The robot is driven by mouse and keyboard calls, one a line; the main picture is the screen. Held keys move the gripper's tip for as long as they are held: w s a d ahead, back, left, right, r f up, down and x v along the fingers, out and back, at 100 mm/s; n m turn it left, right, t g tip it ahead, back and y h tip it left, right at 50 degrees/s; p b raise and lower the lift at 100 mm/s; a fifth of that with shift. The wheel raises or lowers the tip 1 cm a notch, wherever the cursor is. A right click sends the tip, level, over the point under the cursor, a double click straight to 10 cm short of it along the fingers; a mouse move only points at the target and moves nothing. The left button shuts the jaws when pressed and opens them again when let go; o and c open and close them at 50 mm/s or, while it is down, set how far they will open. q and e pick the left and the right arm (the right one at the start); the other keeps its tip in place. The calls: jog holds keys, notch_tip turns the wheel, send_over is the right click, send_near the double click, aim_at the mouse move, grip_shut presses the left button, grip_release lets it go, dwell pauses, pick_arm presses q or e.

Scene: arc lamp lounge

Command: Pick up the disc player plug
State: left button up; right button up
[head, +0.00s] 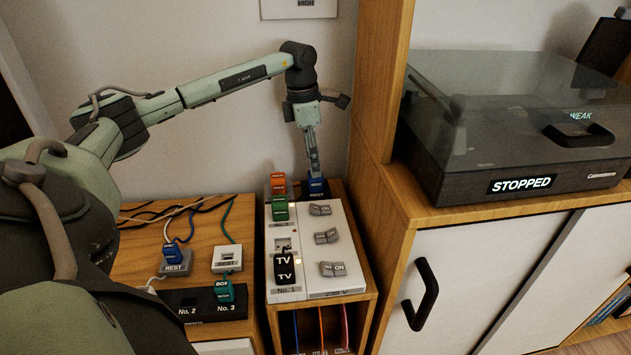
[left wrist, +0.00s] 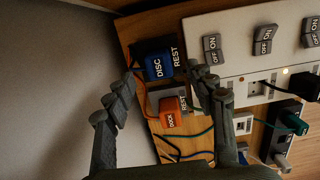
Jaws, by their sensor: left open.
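The blue disc player plug, marked DISC, stands in a dark holder marked REST. It shows in the left wrist view (left wrist: 158,66) and at the back of the cabinet top in the head view (head: 316,186). My left gripper points down over it in the head view (head: 314,172). In the left wrist view my left gripper (left wrist: 164,78) is open, with its two fingers apart and the blue plug between and beyond their tips. I cannot tell whether either finger touches it. My right gripper is not in view.
An orange DOCK plug (left wrist: 170,112) stands close beside the blue one. A white switched power strip (head: 338,245) holds a green plug (head: 280,209) and a black TV plug (head: 284,266). A wooden cabinet side (head: 372,110) rises close to the right.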

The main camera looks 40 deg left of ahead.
aim_at(315, 184)
pick_arm(q)
jog(key=f, duration=0.4)
jog(key=shift+w, duration=0.2)
jog(key=shift+r, duration=0.1)
grip_shut()
